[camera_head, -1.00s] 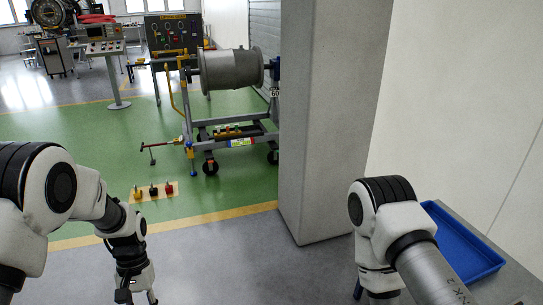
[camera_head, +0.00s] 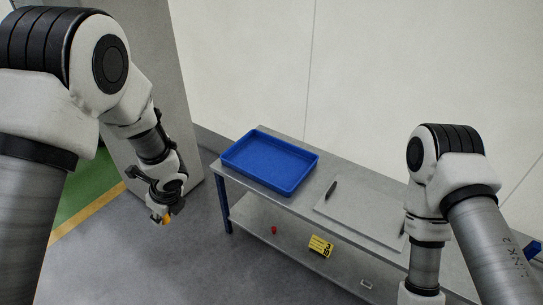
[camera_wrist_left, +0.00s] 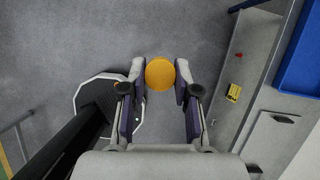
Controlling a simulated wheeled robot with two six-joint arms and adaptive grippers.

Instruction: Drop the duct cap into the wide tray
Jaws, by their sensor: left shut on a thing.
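The duct cap (camera_wrist_left: 160,73) is a round orange-yellow disc between the fingertips of my left gripper (camera_wrist_left: 160,80) in the left wrist view. In the head view the left gripper (camera_head: 160,208) hangs to the left of the bench, shut on the cap (camera_head: 167,218), which shows as a small orange patch. The wide tray (camera_head: 268,159) is blue, shallow and empty, on the bench's left end. It lies to the right of the left gripper, apart from it. Part of it shows in the left wrist view (camera_wrist_left: 302,55). My right gripper is out of frame below the right arm.
The grey bench (camera_head: 305,195) stands against the white wall. A grey panel (camera_head: 360,212) with a dark object lies right of the tray. The lower shelf carries a red item (camera_head: 274,230) and a yellow block (camera_head: 320,246). A concrete pillar (camera_head: 165,60) stands behind the left arm.

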